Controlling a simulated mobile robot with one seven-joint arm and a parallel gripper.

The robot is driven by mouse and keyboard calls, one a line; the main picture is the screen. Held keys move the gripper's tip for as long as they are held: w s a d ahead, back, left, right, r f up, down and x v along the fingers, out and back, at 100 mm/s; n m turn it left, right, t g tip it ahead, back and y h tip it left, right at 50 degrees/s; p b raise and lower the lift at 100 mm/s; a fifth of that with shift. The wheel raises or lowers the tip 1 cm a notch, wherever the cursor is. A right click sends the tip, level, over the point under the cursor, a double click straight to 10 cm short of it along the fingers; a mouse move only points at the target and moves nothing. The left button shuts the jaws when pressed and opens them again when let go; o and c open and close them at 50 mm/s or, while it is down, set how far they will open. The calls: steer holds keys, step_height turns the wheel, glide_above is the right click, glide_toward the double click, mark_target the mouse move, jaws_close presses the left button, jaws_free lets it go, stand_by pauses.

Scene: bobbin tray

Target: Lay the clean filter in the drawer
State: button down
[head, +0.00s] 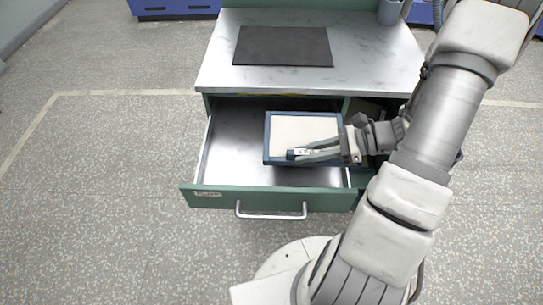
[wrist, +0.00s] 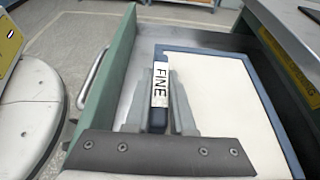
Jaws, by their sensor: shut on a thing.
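The clean filter (head: 304,128) is a pale panel in a blue frame; it also shows in the wrist view (wrist: 215,90). Its grip carries a label reading FINE (wrist: 160,84). My gripper (head: 294,154) is shut on this grip at the filter's near edge, reaching in from the right. The drawer (head: 238,160) is pulled open, with a green front and a bare metal floor. The filter is over the drawer's right half, overlapping its right wall in the head view. I cannot tell whether it touches the drawer floor.
A grey worktop (head: 215,75) with a dark mat (head: 283,46) is above the drawer. The drawer front has a bar handle (head: 271,215) and a small label. The drawer's left half is empty. A grey cup (head: 389,12) stands at the back right.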

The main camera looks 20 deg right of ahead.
mark_target(267, 147)
steer(key=w+a, duration=0.1)
steer(key=a, duration=0.1)
steer(key=w+a, duration=0.2)
steer(key=w+a+b, duration=0.1)
steer(key=w+a, duration=0.1)
steer(key=shift+w+a+f, duration=0.1)
steer(key=shift+w+a, duration=0.15)
steer(key=shift+a, duration=0.15)
steer(key=shift+w+a+f+b, duration=0.1)
steer(key=shift+w+f+b, duration=0.1)
steer(key=shift+f, duration=0.25)
steer(key=shift+w+a+f+b, duration=0.1)
steer(key=shift+f+b, duration=0.1)
steer(key=shift+f, duration=0.25)
steer(key=shift+f+b, duration=0.8)
steer(key=shift+f, duration=1.7)
steer(key=shift+f, duration=0.2)
steer(key=c, duration=0.8)
jaws_free()
steer(key=shift+o, duration=0.2)
steer(key=shift+r, duration=0.1)
